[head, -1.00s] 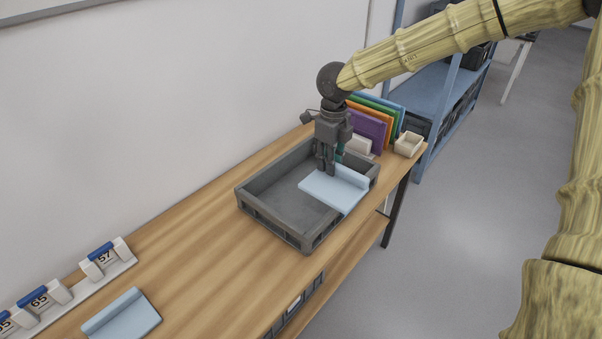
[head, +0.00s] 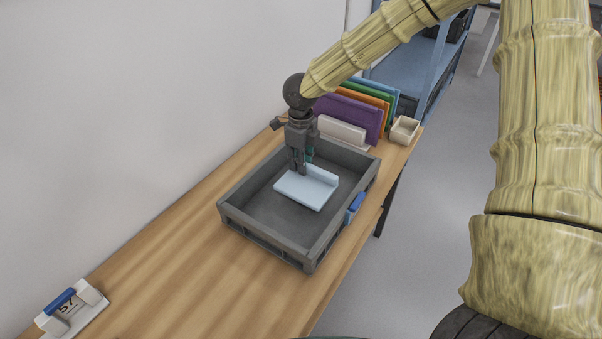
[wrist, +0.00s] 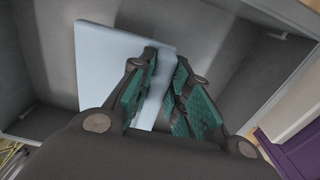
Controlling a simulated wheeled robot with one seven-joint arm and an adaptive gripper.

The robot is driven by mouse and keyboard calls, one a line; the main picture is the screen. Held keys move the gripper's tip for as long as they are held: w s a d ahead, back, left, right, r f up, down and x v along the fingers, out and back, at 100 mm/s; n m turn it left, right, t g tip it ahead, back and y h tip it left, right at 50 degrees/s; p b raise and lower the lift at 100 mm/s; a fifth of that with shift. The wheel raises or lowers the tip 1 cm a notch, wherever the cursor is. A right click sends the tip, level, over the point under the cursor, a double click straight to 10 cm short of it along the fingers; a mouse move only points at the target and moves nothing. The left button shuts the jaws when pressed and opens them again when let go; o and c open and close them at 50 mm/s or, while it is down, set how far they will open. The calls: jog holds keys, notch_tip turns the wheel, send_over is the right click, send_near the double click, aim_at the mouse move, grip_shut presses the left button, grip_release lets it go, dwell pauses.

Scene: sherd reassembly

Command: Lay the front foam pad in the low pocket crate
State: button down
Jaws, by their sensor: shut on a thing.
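The pale blue foam pad (head: 308,190) is inside the grey low pocket crate (head: 262,241), lying about flat, with a raised lip along one side. My gripper (head: 301,170) reaches down into the crate and is shut on the pad's lip. In the wrist view the green-lined fingers (wrist: 166,75) stand on either side of the lip, and the pad (wrist: 108,62) spreads out to the left. I cannot tell whether the pad's underside touches the crate floor.
Purple, orange, green and blue upright panels (head: 346,115) stand behind the crate, with a small cream box (head: 403,130) beside them. A blue clip (head: 355,207) is on the crate's right wall. A holder marked 57 (head: 69,309) sits at the lower left. The wooden bench between is clear.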

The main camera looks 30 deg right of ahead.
jog(key=shift+f, duration=2.05)
jog(key=shift+a+f, duration=0.1)
jog(key=c, duration=1.3)
grip_release()
jog(key=shift+c, duration=0.2)
notch_tip(320, 180, up, 12)
jog(key=shift+r, duration=0.15)
